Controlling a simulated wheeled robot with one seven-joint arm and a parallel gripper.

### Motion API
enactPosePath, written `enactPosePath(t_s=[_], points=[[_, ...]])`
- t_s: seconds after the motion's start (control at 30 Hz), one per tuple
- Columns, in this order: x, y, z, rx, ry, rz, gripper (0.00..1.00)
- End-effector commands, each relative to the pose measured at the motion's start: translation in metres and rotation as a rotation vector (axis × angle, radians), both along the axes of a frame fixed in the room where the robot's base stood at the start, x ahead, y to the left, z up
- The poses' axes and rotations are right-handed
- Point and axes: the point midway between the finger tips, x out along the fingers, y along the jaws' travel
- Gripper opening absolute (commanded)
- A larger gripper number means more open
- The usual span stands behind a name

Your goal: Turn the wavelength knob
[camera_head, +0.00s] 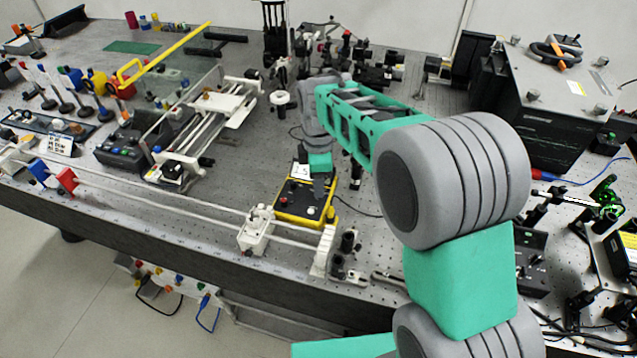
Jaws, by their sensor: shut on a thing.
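A yellow and black box (291,213) with a pale display (300,171) and small buttons on top sits on the bench near its front edge. My gripper (319,192) points down onto the right part of this box's top. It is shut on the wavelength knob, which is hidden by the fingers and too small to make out. My green and grey arm reaches in from the right and hides part of the bench behind it.
A white rail with carriages (258,229) runs along the front edge, close to the box. A slide stage (222,105) stands to the left. A large dark instrument (560,105) stands back right. Bare perforated bench (245,165) lies left of the box.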

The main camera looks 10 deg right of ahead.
Motion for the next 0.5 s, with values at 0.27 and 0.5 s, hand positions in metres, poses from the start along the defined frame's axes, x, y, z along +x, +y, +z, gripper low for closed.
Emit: enactPosePath(t_s=[0.27,0.5], points=[[0.0,-0.0001,0.0002,0.0,0.0,-0.002,0.0],[0.0,-0.0001,0.0003,0.0,0.0,-0.043,0.0]])
